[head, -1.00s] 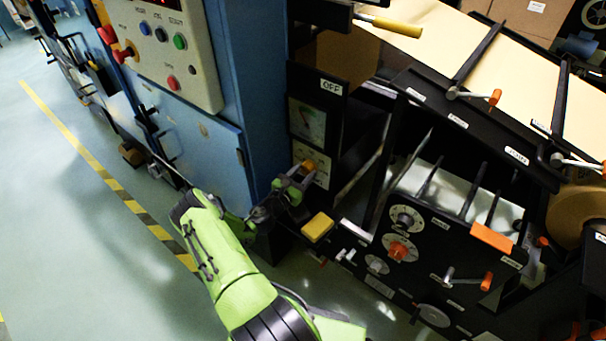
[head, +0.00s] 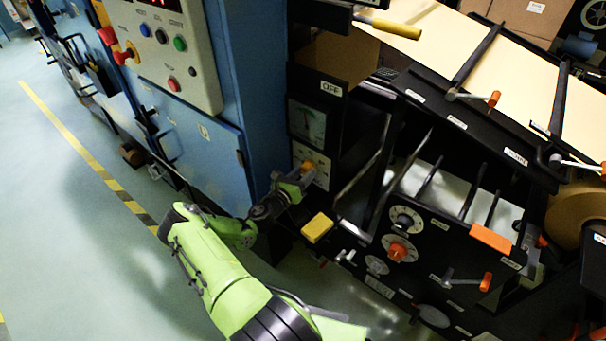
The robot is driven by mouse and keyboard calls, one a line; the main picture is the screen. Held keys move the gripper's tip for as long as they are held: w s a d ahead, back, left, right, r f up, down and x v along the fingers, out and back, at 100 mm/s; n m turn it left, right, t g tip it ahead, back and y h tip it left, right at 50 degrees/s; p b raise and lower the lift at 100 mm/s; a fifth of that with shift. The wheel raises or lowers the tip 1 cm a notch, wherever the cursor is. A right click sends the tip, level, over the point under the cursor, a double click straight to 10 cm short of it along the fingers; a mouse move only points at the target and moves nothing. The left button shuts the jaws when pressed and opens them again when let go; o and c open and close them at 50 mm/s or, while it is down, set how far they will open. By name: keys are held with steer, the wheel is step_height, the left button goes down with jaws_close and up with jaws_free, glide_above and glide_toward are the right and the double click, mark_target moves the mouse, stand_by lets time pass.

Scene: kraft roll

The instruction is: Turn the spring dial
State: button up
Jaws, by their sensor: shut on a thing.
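A white dial plate (head: 322,157) sits below a gauge (head: 308,122) on a dark upright panel. A small yellow-orange knob (head: 309,165) stands out from this plate. I take it for the spring dial; its label is too small to read. My gripper (head: 303,176) is shut on the knob, coming from the lower left. The fingers hide part of the knob and the plate's lower left, and I cannot read the knob's setting.
A blue cabinet (head: 205,150) stands close to my arm on the left. A yellow block (head: 317,228) lies right of my wrist. Further right, a black panel carries an orange knob (head: 398,251) and a crank handle (head: 486,282). Open floor (head: 60,240) lies at left.

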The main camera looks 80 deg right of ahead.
steer(key=shift+n, duration=0.6)
steer(key=o, duration=1.1)
steer(key=shift+c, duration=0.2)
steer(key=p+v, duration=0.3)
steer(key=v, duration=1.2)
steer(key=shift+a+p, duration=0.3)
steer(key=shift+a, duration=0.05)
steer(key=shift+w+r, duration=0.1)
steer(key=shift+w, duration=0.05)
